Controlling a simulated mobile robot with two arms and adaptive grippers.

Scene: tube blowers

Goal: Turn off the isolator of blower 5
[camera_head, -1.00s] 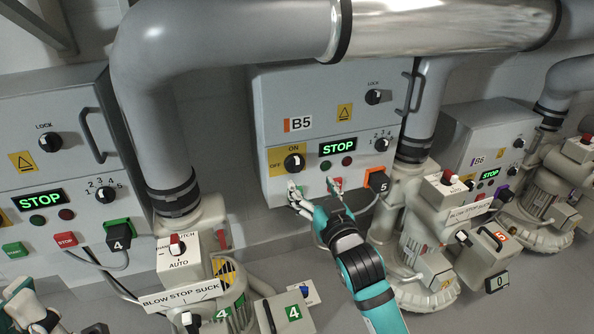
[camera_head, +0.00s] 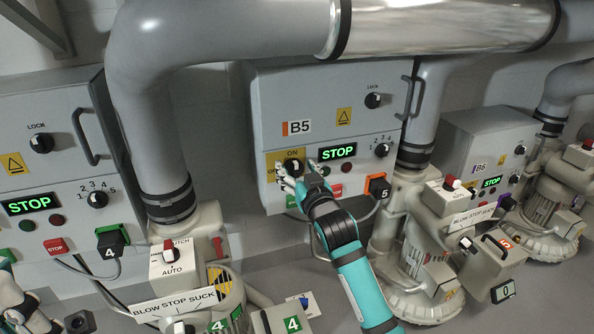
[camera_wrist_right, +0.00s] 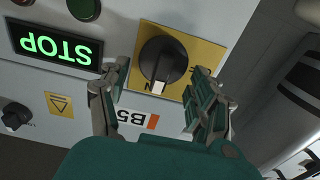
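The isolator of blower 5 is a black rotary knob (camera_wrist_right: 162,64) on a yellow plate in the right wrist view, on the cabinet labelled B5 (camera_head: 297,127). Its white mark points toward the partly covered ON lettering. In the head view the knob (camera_head: 293,166) is partly hidden by my right gripper (camera_head: 297,176). In the right wrist view the right gripper (camera_wrist_right: 158,82) is open, with a finger on either side of the knob and visible gaps. Contact cannot be told. My left gripper (camera_head: 14,304) is at the lower left edge; its fingers are not clear.
The B5 cabinet has a lit STOP display (camera_head: 337,152), a LOCK knob (camera_head: 373,101), a selector knob (camera_head: 382,150) and an orange connector (camera_head: 378,186). A thick grey pipe (camera_head: 147,110) stands left of it. Blower 5 (camera_head: 420,257) stands below right.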

